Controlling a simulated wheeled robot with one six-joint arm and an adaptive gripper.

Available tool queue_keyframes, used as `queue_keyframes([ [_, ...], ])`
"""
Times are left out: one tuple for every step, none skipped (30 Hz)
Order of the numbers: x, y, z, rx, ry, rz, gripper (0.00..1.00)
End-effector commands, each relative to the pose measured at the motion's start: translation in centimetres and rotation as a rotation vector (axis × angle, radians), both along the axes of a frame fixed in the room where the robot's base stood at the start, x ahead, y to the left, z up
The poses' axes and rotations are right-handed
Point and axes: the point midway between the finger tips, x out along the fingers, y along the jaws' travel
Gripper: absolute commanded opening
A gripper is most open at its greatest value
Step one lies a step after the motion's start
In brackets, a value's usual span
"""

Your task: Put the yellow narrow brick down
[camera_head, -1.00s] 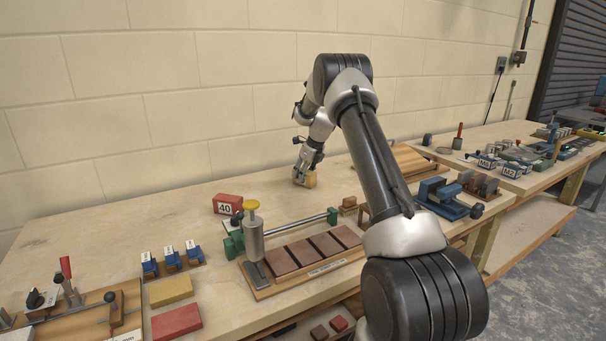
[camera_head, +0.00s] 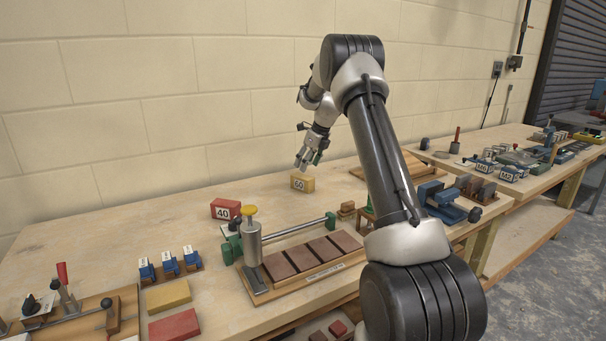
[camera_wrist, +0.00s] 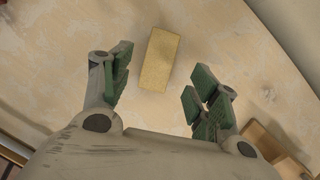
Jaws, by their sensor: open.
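The yellow narrow brick (camera_head: 302,181) rests on the wooden bench top toward the back, with a label reading 60 on its front face. In the wrist view the yellow narrow brick (camera_wrist: 160,58) lies on the bare wood, beyond the fingertips. My gripper (camera_head: 304,164) is above the brick and apart from it in the head view. In the wrist view my gripper (camera_wrist: 158,88) has its green-padded fingers spread wide, with nothing between them.
A red block labelled 40 (camera_head: 226,209) stands to the left. A green-ended clamp fixture with brown tiles (camera_head: 318,250) is in front. A flat yellow brick (camera_head: 168,295) and a flat red brick (camera_head: 175,326) lie front left. Bare bench surrounds the labelled yellow brick.

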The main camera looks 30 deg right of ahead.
Motion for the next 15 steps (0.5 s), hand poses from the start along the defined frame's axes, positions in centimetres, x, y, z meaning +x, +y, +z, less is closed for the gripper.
queue_keyframes([
  [-0.3, -0.2, 1.0, -0.001, -0.003, -0.001, 0.6],
  [-0.5, -0.2, 1.5, -0.001, -0.003, -0.001, 0.6],
  [-0.7, -0.3, 2.0, 0.0, -0.001, 0.0, 0.6],
  [-0.9, -0.4, 2.4, 0.0, -0.002, 0.0, 0.6],
  [-1.0, -0.4, 2.7, 0.0, -0.002, 0.0, 0.6],
  [-1.1, -0.5, 3.1, 0.0, -0.001, 0.0, 0.6],
  [-1.2, -0.5, 3.3, 0.0, -0.001, 0.001, 0.6],
  [-1.4, -0.5, 3.6, -0.002, -0.002, 0.006, 0.6],
  [-1.7, -0.3, 4.1, -0.009, -0.004, 0.022, 0.6],
  [-2.0, -0.1, 4.7, -0.019, -0.008, 0.043, 0.6],
  [-2.5, 0.3, 5.4, -0.033, -0.014, 0.074, 0.6],
  [-3.4, 0.9, 6.7, -0.059, -0.022, 0.131, 0.6],
  [-4.2, 1.5, 7.7, -0.082, -0.031, 0.185, 0.6],
  [-5.3, 2.3, 8.9, -0.11, -0.04, 0.249, 0.6],
  [-6.9, 3.3, 10.7, -0.155, -0.057, 0.35, 0.6],
])
